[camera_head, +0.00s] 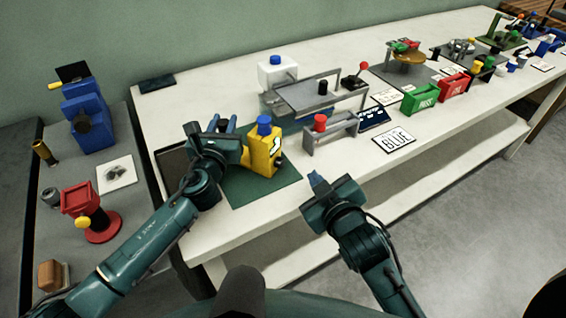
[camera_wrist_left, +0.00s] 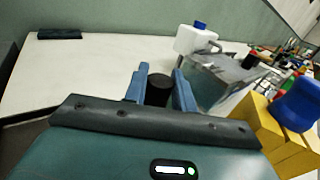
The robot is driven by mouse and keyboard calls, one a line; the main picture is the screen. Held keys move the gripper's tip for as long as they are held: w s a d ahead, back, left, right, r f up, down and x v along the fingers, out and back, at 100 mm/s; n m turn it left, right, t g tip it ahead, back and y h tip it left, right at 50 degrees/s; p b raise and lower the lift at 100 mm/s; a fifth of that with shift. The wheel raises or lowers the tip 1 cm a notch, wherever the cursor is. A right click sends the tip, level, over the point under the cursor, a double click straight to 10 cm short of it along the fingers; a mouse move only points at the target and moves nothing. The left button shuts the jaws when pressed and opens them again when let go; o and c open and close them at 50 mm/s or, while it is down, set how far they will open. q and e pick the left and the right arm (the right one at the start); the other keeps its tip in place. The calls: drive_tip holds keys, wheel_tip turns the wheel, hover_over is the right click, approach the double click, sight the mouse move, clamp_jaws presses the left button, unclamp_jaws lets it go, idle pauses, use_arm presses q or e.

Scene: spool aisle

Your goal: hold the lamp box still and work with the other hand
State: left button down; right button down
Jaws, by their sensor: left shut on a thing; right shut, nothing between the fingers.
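The lamp box appears to be the yellow box (camera_head: 262,151) with a blue domed top (camera_head: 264,123), standing upright on a green mat (camera_head: 252,189). Its near face has a white patch and a dark knob. My left gripper (camera_head: 223,125) is just left of the box. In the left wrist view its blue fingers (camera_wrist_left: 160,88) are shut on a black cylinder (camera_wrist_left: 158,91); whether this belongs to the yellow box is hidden. The box (camera_wrist_left: 268,128) shows at right there. My right gripper (camera_head: 318,181) is shut and empty, right of the mat near the table's front edge.
A grey bracket with a red knob (camera_head: 320,122) and a metal stand (camera_head: 305,96) are right of the box. A white container with a blue cap (camera_head: 277,72) is behind. Green (camera_head: 421,98) and red (camera_head: 454,85) bins stand further right. A side bench holds a red device (camera_head: 83,199).

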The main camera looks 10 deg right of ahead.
use_arm(q)
drive_tip(key=c, duration=1.1)
unclamp_jaws()
drive_tip(key=shift+o, duration=0.2)
